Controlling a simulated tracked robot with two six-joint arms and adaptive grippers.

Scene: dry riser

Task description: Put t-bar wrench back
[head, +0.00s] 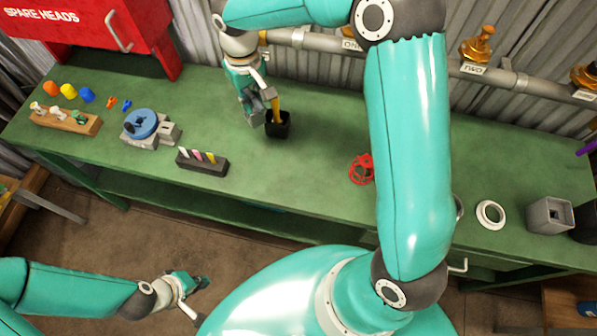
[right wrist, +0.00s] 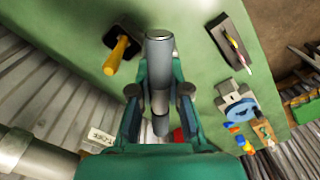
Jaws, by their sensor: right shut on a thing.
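My right gripper (head: 262,103) is above the green bench, just left of a small black cup (head: 277,130). In the right wrist view its fingers (right wrist: 159,98) are shut on a grey stepped metal cylinder, which I take as the t-bar wrench (right wrist: 160,55). Its cross bar cannot be made out. A yellow handle (head: 276,108) leans in the black cup; it also shows in the right wrist view (right wrist: 117,55), beside the held cylinder and apart from it. My left gripper (head: 193,297) is open and empty, low over the floor in front of the bench.
On the bench are a dark rack (head: 203,163), a blue-topped vise (head: 142,125), a wooden block (head: 65,120), a red handwheel (head: 361,169), a white ring (head: 491,215) and a grey square-holed block (head: 549,215). A pipe (head: 320,42) runs behind. A red cabinet (head: 85,30) stands back left.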

